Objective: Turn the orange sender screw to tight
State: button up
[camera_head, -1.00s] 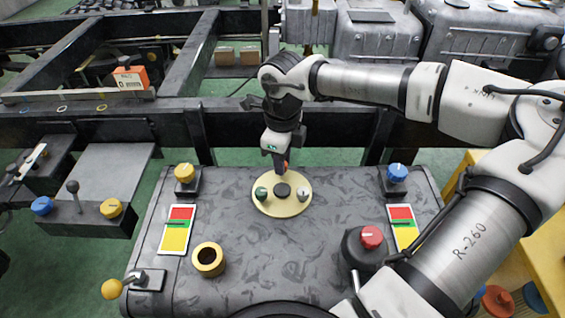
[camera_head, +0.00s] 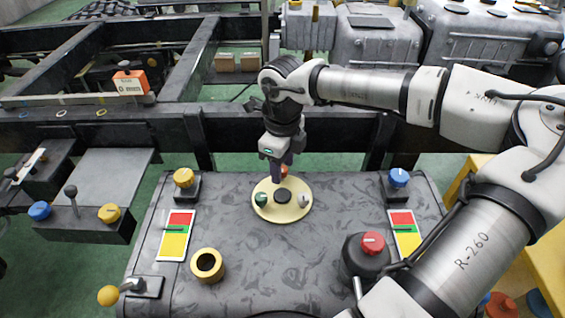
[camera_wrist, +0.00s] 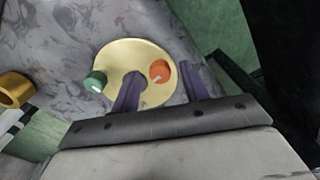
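The orange screw (camera_wrist: 160,71) with a pale mark on its top sits on a round brass disc (camera_wrist: 112,56). In the wrist view it lies between the tips of my gripper (camera_wrist: 163,88), whose two dark fingers stand apart with gaps on both sides. A green screw (camera_wrist: 95,82) is on the disc's left side.
The grey bench top (camera_head: 330,270) holds a yellow ring (camera_head: 207,265), a red knob (camera_head: 373,243), a yellow knob (camera_head: 184,178), a blue knob (camera_head: 398,178) and two coloured gauge cards (camera_head: 175,235). Dark frame rails (camera_head: 250,126) run behind the bench.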

aim_at(283, 169)
notch_tip(283, 169, up, 14)
jog(key=p, duration=0.2)
dwell(0.4)
jog(key=shift+f, duration=0.15)
dwell(0.3)
